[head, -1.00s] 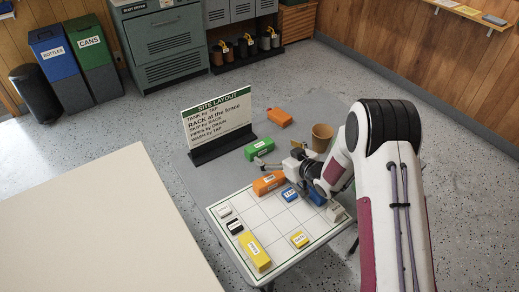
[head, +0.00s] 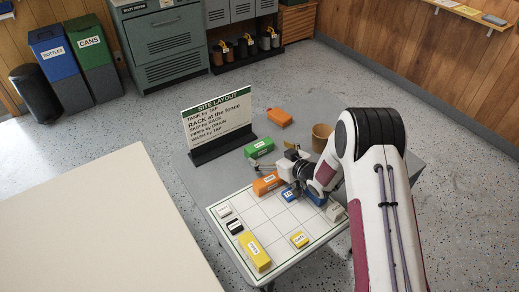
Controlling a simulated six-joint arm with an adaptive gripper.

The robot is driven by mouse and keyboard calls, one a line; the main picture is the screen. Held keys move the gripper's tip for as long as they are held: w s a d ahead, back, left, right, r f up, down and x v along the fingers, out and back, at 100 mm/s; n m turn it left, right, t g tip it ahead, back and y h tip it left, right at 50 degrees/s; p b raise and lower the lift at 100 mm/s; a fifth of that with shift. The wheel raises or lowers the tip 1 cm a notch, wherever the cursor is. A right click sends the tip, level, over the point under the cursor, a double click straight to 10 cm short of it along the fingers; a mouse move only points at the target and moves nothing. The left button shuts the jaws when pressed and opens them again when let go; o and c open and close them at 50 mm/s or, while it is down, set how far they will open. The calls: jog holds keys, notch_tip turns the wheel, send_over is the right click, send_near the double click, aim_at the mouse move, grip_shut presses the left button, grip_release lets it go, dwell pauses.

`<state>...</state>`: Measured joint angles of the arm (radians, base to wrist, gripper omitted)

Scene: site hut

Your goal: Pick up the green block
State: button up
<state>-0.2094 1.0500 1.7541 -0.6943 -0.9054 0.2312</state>
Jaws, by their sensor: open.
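The green block (head: 259,148) lies on the grey table just in front of the layout sign, with a white label on its side. My gripper (head: 290,151) is a little to the right of the green block, with dark fingers. It is open and appears empty. The fingertips are small in this view, and I cannot tell their exact height above the table. The arm hides part of the table behind the gripper.
An orange block (head: 267,184) lies near my gripper, and a blue block (head: 289,195) sits on the white grid board (head: 275,224). The sign (head: 218,118) stands behind the green block. A brown cup (head: 321,137) and an orange item (head: 279,117) are farther back.

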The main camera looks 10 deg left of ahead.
aim_at(260, 145)
jog(key=shift+w+a+f, duration=0.1)
jog(key=shift+w+a, duration=0.05)
dwell(0.3)
jog(key=shift+w+x, duration=0.2)
jog(key=shift+x, duration=2.2)
jog(key=shift+w, duration=0.15)
jog(key=shift+c, duration=0.4)
jog(key=c, duration=1.2)
